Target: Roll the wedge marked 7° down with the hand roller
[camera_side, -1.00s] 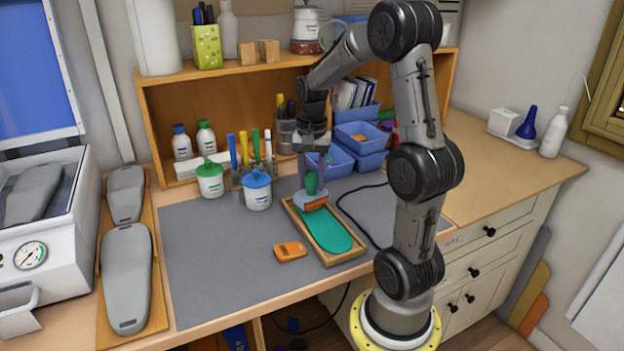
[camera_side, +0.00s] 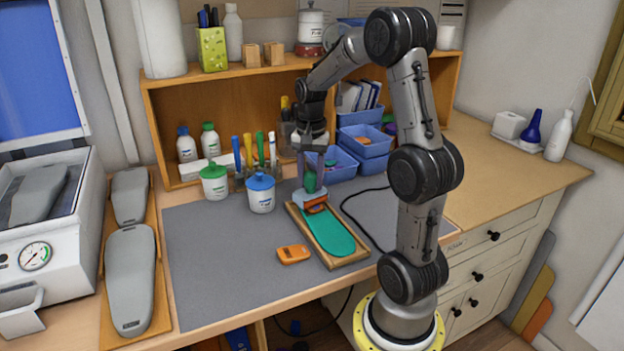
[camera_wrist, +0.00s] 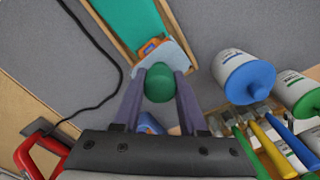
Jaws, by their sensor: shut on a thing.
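My gripper (camera_side: 312,165) is shut on the green handle of the hand roller (camera_side: 309,196), whose pale blue-grey body points down. In the wrist view, the green handle (camera_wrist: 158,83) sits between my fingers. The roller is at the far end of a green insole (camera_side: 328,230) lying in a wooden tray (camera_side: 350,261). An orange wedge (camera_side: 317,209) lies on the insole, partly hidden by the roller; it also shows in the wrist view (camera_wrist: 150,47). Its marking is unreadable, and contact with the roller cannot be told. Another orange piece (camera_side: 294,254) lies on the mat.
A white pot with a blue lid (camera_side: 260,194) and one with a green lid (camera_side: 214,183) stand left of the tray. Blue bins (camera_side: 366,141) stand behind. A black cable (camera_side: 352,214) runs right of the tray. The grey mat (camera_side: 215,260) is clear at front left.

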